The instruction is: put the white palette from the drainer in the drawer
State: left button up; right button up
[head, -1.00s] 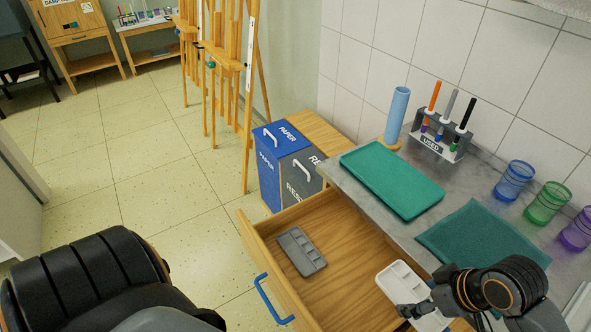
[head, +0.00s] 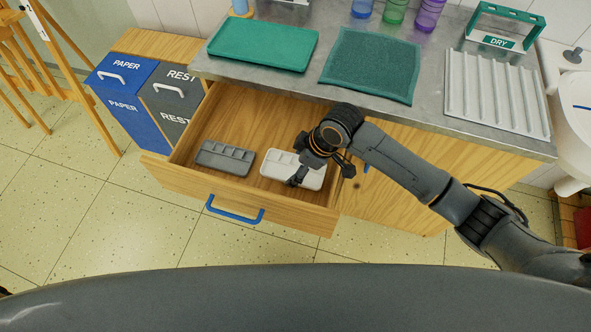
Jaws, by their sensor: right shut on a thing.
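The white palette (head: 281,168) is in the open drawer (head: 190,184), in its right half. My right gripper (head: 300,179) is over the palette's right part and shut on it, hiding some of it. Whether the palette touches the drawer floor is hard to tell. The ribbed white drainer (head: 494,97) lies on the counter at the right and is empty. My left gripper is out of view.
A grey palette (head: 225,157) lies in the drawer's left part. The counter holds a green tray (head: 263,45), a dark green cloth (head: 371,64), several coloured cups and a DRY rack (head: 506,27). PAPER (head: 120,88) and REST (head: 174,98) bins stand left of the drawer.

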jog(key=shift+f, duration=0.35)
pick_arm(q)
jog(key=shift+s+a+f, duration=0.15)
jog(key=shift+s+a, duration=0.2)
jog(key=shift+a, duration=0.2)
pick_arm(e)
jog(key=shift+f, duration=1.6)
jog(key=shift+f, duration=0.15)
jog(key=o, duration=1.1)
jog(key=shift+o, duration=0.2)
jog(key=shift+r, duration=0.2)
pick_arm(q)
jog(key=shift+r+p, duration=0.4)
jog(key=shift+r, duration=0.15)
pick_arm(e)
jog(key=v, duration=1.2)
jog(key=shift+s+a, duration=0.1)
